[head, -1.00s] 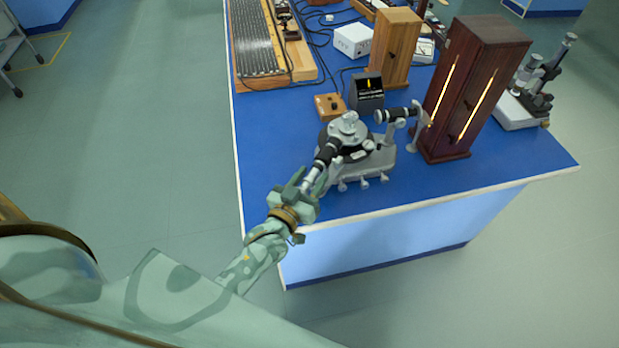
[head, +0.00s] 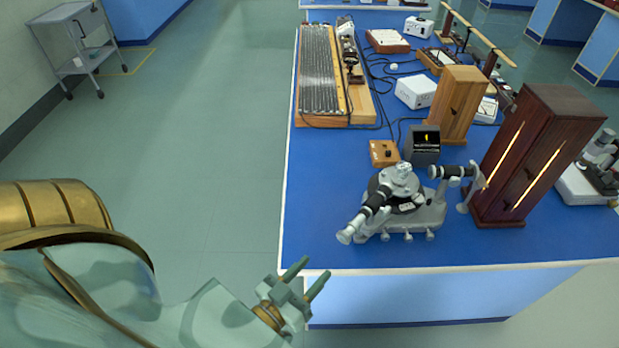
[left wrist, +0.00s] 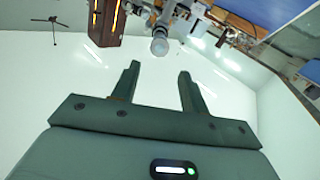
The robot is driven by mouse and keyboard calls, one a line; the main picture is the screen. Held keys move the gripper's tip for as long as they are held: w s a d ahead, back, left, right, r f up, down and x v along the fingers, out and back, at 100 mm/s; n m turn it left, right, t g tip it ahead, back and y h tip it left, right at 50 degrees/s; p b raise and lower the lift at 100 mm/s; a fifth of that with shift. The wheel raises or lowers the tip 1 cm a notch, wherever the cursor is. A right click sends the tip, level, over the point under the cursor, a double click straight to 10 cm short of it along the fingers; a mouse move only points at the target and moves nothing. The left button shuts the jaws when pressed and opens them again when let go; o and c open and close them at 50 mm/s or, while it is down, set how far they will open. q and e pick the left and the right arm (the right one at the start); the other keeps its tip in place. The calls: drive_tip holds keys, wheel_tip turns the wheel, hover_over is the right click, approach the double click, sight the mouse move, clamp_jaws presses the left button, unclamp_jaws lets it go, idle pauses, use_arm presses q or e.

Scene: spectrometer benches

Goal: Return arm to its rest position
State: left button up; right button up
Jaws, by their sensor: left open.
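My left gripper (head: 306,280) is open and empty in the head view, in front of the blue bench's near edge and apart from the spectrometer. In the left wrist view its two fingers (left wrist: 158,82) stand apart with nothing between them. The spectrometer (head: 400,200) stands on the bench, its black and silver telescope pointing toward the near left. In the left wrist view the telescope's end (left wrist: 160,44) shows beyond the fingertips. My right gripper is not in view.
The blue bench (head: 330,215) bears a dark wooden lamp box (head: 545,135) with glowing slits, a lighter wooden box (head: 458,105) and a small black display (head: 422,146). A grey trolley (head: 78,42) stands far left. The floor left of the bench is clear.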

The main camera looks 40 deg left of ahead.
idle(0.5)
use_arm(q)
drive_tip(key=s+f+m+g, duration=0.1)
drive_tip(key=s+f+g, duration=0.25)
drive_tip(key=f, duration=0.45)
drive_tip(key=s+d+f+m+g+b, duration=0.1)
drive_tip(key=s+f+g, duration=0.2)
drive_tip(key=s+f, duration=0.35)
drive_tip(key=s+f+m+g, duration=0.1)
drive_tip(key=s+f+g, duration=0.15)
drive_tip(key=f, duration=0.65)
drive_tip(key=s+a+f+m+g+b, duration=0.1)
drive_tip(key=s+a+f+g+b, duration=0.1)
drive_tip(key=s+f+g, duration=0.2)
drive_tip(key=s+a+f+m+g+y+b, duration=0.1)
drive_tip(key=s+a+f+g+b, duration=0.1)
drive_tip(key=s+f, duration=0.9)
wheel_tip(320, 180, down, 3)
drive_tip(key=shift+s+a+r+g, duration=0.2)
drive_tip(key=shift+a+g, duration=0.25)
drive_tip(key=shift+g, duration=0.65)
drive_tip(key=shift+w+d, duration=0.1)
